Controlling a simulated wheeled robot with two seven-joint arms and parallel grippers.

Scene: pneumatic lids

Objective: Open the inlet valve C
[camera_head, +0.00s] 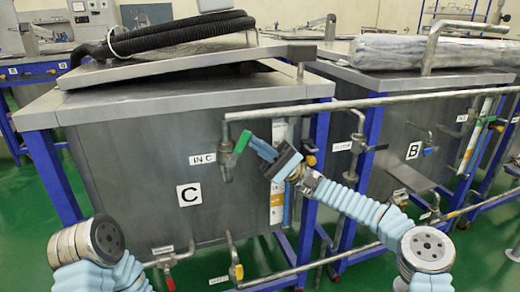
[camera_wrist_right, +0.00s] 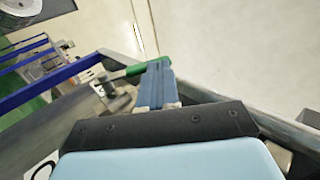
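Inlet valve C (camera_head: 227,167) hangs from the horizontal pipe at the front of tank C, right of the "IN C" label (camera_head: 202,159). Its green handle (camera_head: 242,142) slants up and to the right. My right gripper (camera_head: 256,146) is at the right of the handle, its blue fingers pressed together and pointing up-left to it. In the right wrist view the green handle (camera_wrist_right: 124,73) runs up to the blue fingertips (camera_wrist_right: 157,70) and seems to touch them. I cannot tell whether it lies between them. My left gripper is out of view.
Tank C (camera_head: 130,160) has a tilted lid (camera_head: 175,65) with a black hose (camera_head: 155,40) on top. A horizontal pipe (camera_head: 380,101) runs right from the valve. Lower pipes with a red-handled valve (camera_head: 170,280) and a yellow-handled valve (camera_head: 238,271) stand below. Tank B (camera_head: 400,125) is at right.

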